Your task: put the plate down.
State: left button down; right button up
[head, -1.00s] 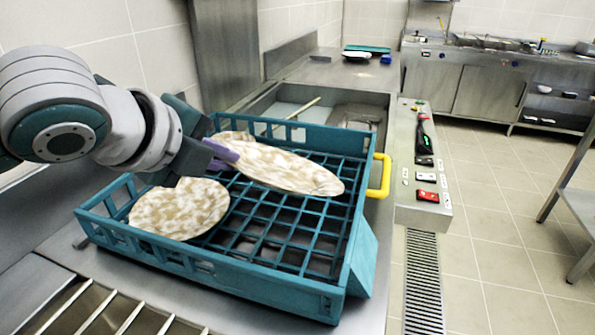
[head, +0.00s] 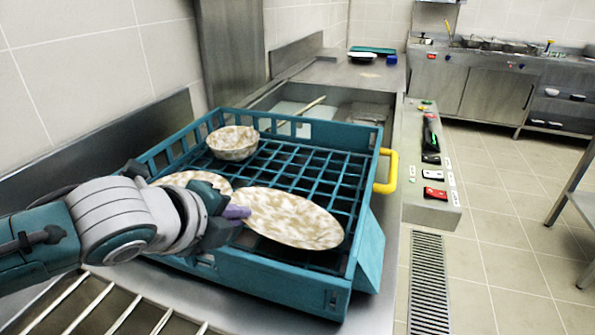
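My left gripper (head: 236,212) comes in from the left over the near side of the teal rack. Its purple-tipped fingers are closed on the left edge of a mottled beige and white plate (head: 290,218). The plate is tilted slightly and sits over the near right part of the rack (head: 262,292); I cannot tell whether it touches the grid. A second mottled plate (head: 190,179) lies in the rack on the left, partly hidden by my gripper. A mottled bowl (head: 232,143) stands in the rack's far left corner. My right gripper is not in view.
The rack has a yellow handle (head: 387,172) on its right side. Behind it is a sink holding a wooden-handled tool (head: 303,106). A control panel (head: 432,175) runs along the right. The rack's far middle and right cells are empty.

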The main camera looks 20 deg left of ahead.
pick_arm(q)
jog(key=shift+f, duration=0.1)
jog(key=c, duration=1)
grip_release()
jog(key=shift+c, duration=0.2)
jog(key=d+p+v, duration=0.1)
jog(key=p+v, duration=0.2)
jog(key=v, duration=0.9)
jog(key=s+d+f+n+g, duration=0.1)
jog(key=s+n+g, duration=0.5)
jog(key=s+n, duration=1.1)
jog(key=n, duration=0.4)
jog(key=shift+s+d+f+g+y, duration=0.15)
jog(key=shift+s+d+g+y, duration=0.15)
jog(key=shift+d, duration=0.1)
